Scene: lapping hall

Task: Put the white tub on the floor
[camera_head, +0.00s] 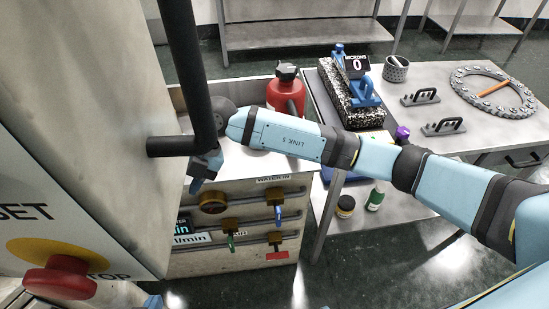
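I cannot make out a white tub in this view. The dark floor (300,285) shows in front of the valve panel and on the right.
A cabinet with a red stop button (60,278) fills the left. A red can (285,95) stands behind the valve panel (250,235). A metal table (445,85) carries a ring and a dotted pot (395,68). A dark jar (345,206) and green bottle (375,197) stand below.

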